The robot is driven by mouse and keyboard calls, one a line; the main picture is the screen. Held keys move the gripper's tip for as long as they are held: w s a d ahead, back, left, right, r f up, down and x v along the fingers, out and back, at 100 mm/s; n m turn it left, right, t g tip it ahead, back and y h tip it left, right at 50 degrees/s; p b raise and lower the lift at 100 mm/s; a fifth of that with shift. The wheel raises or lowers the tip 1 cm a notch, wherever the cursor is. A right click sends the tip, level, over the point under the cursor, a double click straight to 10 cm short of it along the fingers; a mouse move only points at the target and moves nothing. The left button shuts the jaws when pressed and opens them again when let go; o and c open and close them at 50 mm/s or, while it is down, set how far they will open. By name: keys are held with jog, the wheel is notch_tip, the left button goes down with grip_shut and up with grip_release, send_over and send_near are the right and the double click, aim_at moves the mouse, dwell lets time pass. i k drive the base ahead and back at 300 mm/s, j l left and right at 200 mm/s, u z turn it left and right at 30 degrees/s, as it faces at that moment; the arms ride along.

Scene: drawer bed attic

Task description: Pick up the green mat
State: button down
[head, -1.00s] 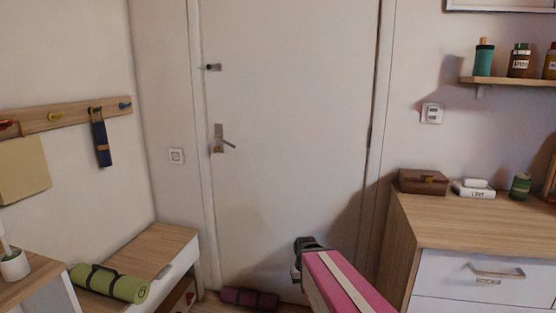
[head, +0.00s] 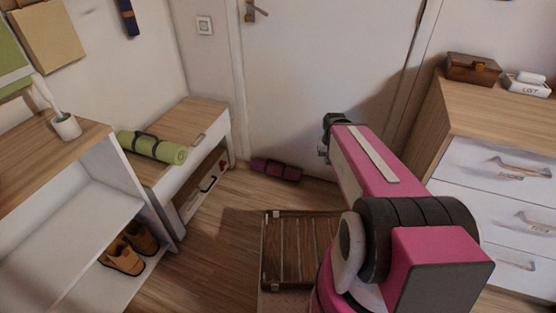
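The green mat (head: 153,147) is rolled up, with dark straps around it. It lies on its side on the low wooden-topped bench (head: 190,118), at the left in the head view. My gripper (head: 324,140) shows only in part at the far end of my pink arm, in front of the door. It is well to the right of the green mat and apart from it. Its fingers are too small and hidden to show whether they are open or shut.
A purple rolled mat (head: 276,170) lies on the floor by the door. A white shelf unit (head: 98,190) with a cup (head: 66,125) on top and shoes below stands at the left. A slatted wooden piece (head: 285,250) is near my arm. Drawers (head: 500,165) stand at the right.

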aim_at(148, 145)
jog(key=u, duration=1.75)
jog(key=i+j+z, duration=0.15)
jog(key=j+z, duration=0.6)
jog(key=j, duration=0.15)
jog(key=j+z, duration=0.4)
jog(key=i+j, duration=0.05)
jog(key=j, duration=0.05)
